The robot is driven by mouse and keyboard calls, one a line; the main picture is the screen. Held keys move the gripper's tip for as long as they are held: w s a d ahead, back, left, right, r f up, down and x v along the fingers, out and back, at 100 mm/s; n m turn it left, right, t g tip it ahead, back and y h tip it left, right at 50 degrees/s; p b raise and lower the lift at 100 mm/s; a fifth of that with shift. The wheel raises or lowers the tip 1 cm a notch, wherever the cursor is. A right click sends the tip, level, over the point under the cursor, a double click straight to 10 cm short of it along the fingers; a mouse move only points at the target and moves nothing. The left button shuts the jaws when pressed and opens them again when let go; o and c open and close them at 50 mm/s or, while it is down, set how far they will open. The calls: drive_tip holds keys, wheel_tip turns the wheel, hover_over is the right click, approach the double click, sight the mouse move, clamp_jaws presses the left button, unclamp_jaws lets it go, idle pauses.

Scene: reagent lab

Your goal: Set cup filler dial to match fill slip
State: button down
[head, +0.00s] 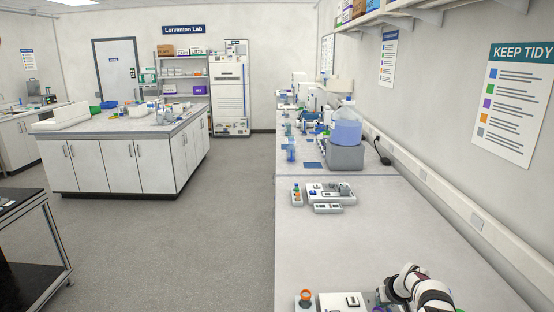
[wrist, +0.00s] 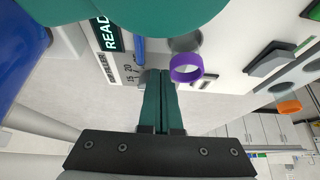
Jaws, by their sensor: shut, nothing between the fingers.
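In the wrist view, a white panel carries the partly hidden lettering "FILLER" (wrist: 111,67) and a scale with 15 and 20 (wrist: 129,75). A small grey part, perhaps the dial, shows at my fingertips and is mostly hidden. My gripper (wrist: 158,74) has its two dark green fingers together, tips at the panel beside the scale. I cannot tell whether they touch the dial or where it points. A dark sign reading "READ" (wrist: 105,34) and a blue bar (wrist: 139,50) are beyond the fingertips. I cannot make out a fill slip.
A purple ring (wrist: 186,67) is right of my fingertips, and an orange ring (wrist: 289,107) farther right. A large teal rounded shape (wrist: 165,15) covers the top.

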wheel_tip(320, 180, up, 6)
idle(0.4)
drive_tip(key=shift+s, duration=0.1)
drive_tip(key=f, duration=0.2)
drive_tip(key=d+f, duration=0.1)
drive_tip(key=f, duration=0.1)
drive_tip(key=d+f, duration=0.1)
drive_tip(key=f, duration=0.1)
drive_tip(key=shift+w, duration=0.35)
idle(0.7)
